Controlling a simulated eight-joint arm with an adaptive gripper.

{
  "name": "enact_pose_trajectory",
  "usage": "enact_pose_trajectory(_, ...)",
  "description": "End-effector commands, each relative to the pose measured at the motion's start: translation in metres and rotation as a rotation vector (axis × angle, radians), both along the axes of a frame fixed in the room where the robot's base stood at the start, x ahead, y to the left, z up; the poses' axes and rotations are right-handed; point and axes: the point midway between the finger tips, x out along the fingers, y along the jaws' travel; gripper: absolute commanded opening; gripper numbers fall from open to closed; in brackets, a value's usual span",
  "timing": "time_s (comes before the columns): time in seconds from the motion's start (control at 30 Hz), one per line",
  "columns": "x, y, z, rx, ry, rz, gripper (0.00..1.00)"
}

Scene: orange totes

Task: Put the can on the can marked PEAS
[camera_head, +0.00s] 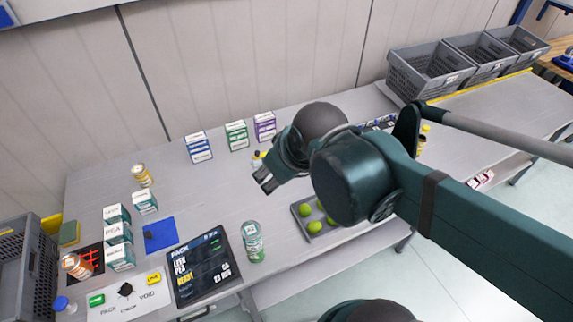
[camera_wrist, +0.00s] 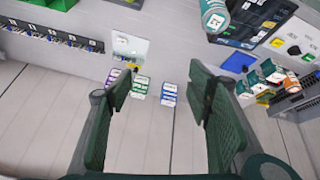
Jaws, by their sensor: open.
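A can with a green and white label (camera_head: 252,241) stands at the front of the table, right of the dark screen. A can with a teal and white label also shows at the top of the wrist view (camera_wrist: 213,17). A yellow can (camera_head: 142,175) stands at the back left. An orange and white can (camera_head: 77,266) stands by the black and red grid at the left. I cannot read PEAS on any can. My gripper (camera_head: 265,180) is open and apart from these cans; its two fingers show empty in the wrist view (camera_wrist: 160,72).
Labelled boxes (camera_head: 118,233) stand left of a blue mat (camera_head: 160,234). Several boxes (camera_head: 198,147) line the back. A tray (camera_head: 332,234) of green balls lies beneath my arm. A control panel (camera_head: 128,296) is at the front left. Grey crates (camera_head: 430,70) stand far right.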

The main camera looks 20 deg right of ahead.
Motion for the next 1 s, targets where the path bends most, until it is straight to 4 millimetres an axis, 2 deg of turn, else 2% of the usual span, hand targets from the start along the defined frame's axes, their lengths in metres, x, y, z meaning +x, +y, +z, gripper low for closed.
enact_pose_trajectory(0.2, -0.004, -0.015, 0.015, 0.092, -0.071, -0.181, 0.5)
enact_pose_trajectory(0.43, -0.005, -0.02, 0.021, 0.13, -0.098, -0.247, 0.5)
enact_pose_trajectory(0.77, -0.005, -0.02, 0.021, 0.13, -0.098, -0.247, 0.5)
enact_pose_trajectory(1.0, -0.005, -0.02, 0.007, 0.129, -0.097, -0.246, 0.5)
